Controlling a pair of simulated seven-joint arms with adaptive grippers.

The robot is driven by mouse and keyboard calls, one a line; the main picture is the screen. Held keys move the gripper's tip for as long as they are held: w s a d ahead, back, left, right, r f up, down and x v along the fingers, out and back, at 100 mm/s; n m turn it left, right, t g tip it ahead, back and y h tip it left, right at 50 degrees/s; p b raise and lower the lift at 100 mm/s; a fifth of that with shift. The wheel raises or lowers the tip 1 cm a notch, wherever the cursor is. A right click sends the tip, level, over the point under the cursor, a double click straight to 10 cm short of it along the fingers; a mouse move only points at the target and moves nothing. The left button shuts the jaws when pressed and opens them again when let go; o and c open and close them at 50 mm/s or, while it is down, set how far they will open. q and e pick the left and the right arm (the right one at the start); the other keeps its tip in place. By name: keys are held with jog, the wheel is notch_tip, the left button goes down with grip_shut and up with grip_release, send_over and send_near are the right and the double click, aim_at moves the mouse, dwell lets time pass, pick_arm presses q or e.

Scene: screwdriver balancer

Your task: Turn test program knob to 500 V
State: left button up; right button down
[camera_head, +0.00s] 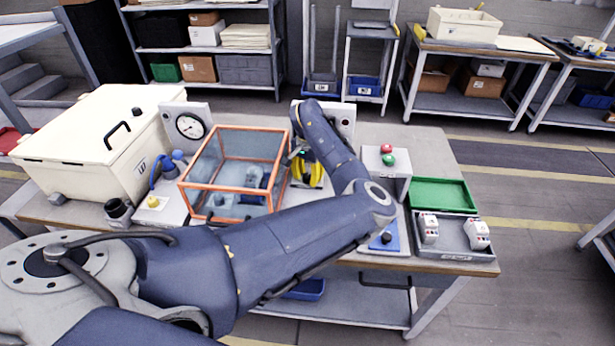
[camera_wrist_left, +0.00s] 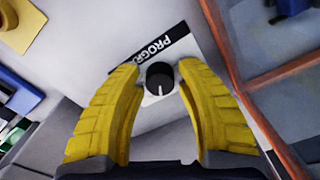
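The black program knob (camera_wrist_left: 160,76) sits on a white panel beside a black label reading "PROGR…", partly hidden, in the left wrist view. A white pointer mark on the knob points toward the bottom of that picture. My left gripper (camera_wrist_left: 158,70) is open, with its yellow fingers on either side of the knob and small gaps visible. Whether the fingertips are level with the knob in depth is unclear. In the head view my left gripper (camera_head: 307,172) is just right of the orange-framed box, and my arm hides the knob. The 500 V marking is not readable. My right gripper is not in view.
The orange-framed clear box (camera_head: 235,170) stands close beside the gripper. A button box (camera_head: 387,165), a green tray (camera_head: 440,193) and a grey tray (camera_head: 455,238) with small white devices are to the right. A cream lidded case (camera_head: 80,150) stands left.

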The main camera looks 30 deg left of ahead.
pick_arm(q)
jog(key=shift+o, duration=1.4)
notch_tip(320, 180, up, 12)
notch_tip(320, 180, up, 5)
jog(key=n, duration=1.5)
send_over(308, 175)
jog(key=shift+g, duration=0.3)
notch_tip(308, 175, down, 17)
jog(key=shift+s, duration=0.1)
